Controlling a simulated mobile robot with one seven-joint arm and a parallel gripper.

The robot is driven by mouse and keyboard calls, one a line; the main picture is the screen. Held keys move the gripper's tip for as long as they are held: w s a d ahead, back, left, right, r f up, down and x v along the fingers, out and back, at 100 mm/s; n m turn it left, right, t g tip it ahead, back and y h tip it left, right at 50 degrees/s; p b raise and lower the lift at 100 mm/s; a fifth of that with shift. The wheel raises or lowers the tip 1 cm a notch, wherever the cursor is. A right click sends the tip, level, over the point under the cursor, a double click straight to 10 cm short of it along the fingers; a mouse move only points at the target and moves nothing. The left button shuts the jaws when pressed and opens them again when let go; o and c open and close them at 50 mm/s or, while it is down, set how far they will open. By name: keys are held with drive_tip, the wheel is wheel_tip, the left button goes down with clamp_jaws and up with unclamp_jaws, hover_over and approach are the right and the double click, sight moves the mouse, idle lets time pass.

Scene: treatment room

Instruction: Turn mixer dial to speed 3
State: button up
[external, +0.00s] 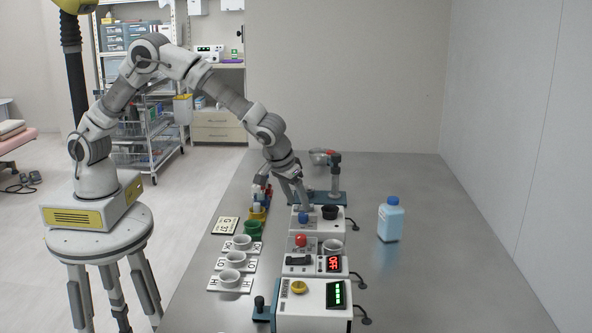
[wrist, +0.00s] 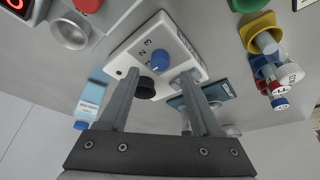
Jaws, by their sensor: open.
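The mixer (external: 339,225) is a white box with a black cup (external: 330,212) on top and a blue dial (external: 303,218) on its face. In the wrist view the mixer's white panel (wrist: 178,45) shows small numbers beside the blue dial (wrist: 160,60); the dial's setting is too small to read. My gripper (external: 301,205) is open, just above the dial in the external view. In the wrist view my gripper (wrist: 160,82) has its fingers apart, with the dial seen beyond and between them, and no contact visible. The black cup (wrist: 146,87) shows between the fingers.
A blue bottle (external: 391,220) stands right. Green (external: 253,230) and white cups (external: 242,241) stand left. A blue-based stand (external: 325,198) is behind.

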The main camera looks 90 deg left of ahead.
sight(303, 214)
drive_tip(key=shift+x, duration=2.15)
drive_tip(key=shift+c, duration=0.2)
clamp_jaws()
